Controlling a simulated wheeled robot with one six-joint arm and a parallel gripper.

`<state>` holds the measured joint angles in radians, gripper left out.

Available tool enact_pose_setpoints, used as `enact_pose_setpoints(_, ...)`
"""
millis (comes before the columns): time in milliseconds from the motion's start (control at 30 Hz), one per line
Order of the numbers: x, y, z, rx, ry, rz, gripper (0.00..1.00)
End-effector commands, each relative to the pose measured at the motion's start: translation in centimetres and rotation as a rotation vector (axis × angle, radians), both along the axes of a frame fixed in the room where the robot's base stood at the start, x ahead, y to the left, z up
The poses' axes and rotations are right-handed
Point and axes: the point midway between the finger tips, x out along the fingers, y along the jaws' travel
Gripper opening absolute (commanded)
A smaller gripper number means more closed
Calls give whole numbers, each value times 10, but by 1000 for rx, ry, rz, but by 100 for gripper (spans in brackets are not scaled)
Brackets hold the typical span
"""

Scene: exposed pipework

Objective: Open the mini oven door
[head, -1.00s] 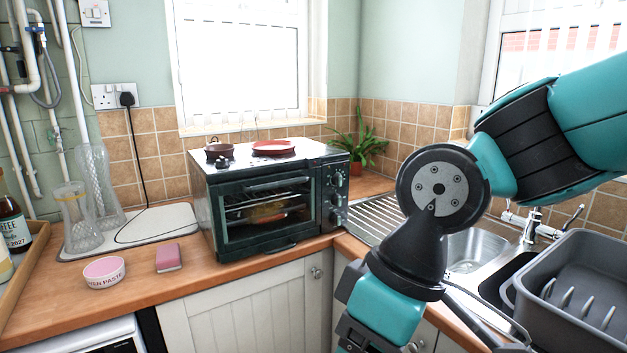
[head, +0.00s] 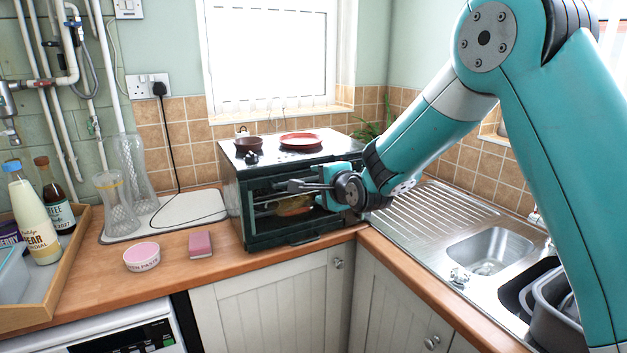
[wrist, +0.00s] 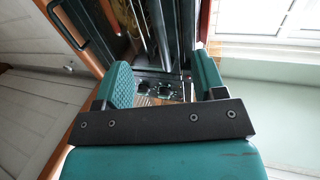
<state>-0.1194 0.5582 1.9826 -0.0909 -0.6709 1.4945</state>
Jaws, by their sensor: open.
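The mini oven (head: 233,205) stands on the wooden counter in the corner, and its dark glazed door (head: 272,234) looks shut. Food shows behind the glass. My gripper (head: 297,187) is open and reaches in from the right, across the upper part of the door front, where the upper door bar is. The gripper and wrist hide much of that bar and the knob panel. In the wrist view, the two teal fingers (wrist: 164,78) are apart, with the oven front beyond them. A dark bar (wrist: 68,25) along the oven's lower edge shows at left. Contact with the upper bar cannot be told.
A brown bowl (head: 248,143) and red plate (head: 301,140) sit on the oven top. A pink tub (head: 142,256) and pink sponge (head: 201,244) lie on the counter left of the oven. The sink (head: 489,251) is at right. Counter directly before the oven is narrow.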

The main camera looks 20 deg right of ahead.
Motion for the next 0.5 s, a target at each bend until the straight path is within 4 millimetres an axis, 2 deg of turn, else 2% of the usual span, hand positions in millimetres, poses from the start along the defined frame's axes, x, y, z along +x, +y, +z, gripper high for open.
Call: enact_pose_setpoints(500, 49, 11, -18, -2, 3, 3, 64)
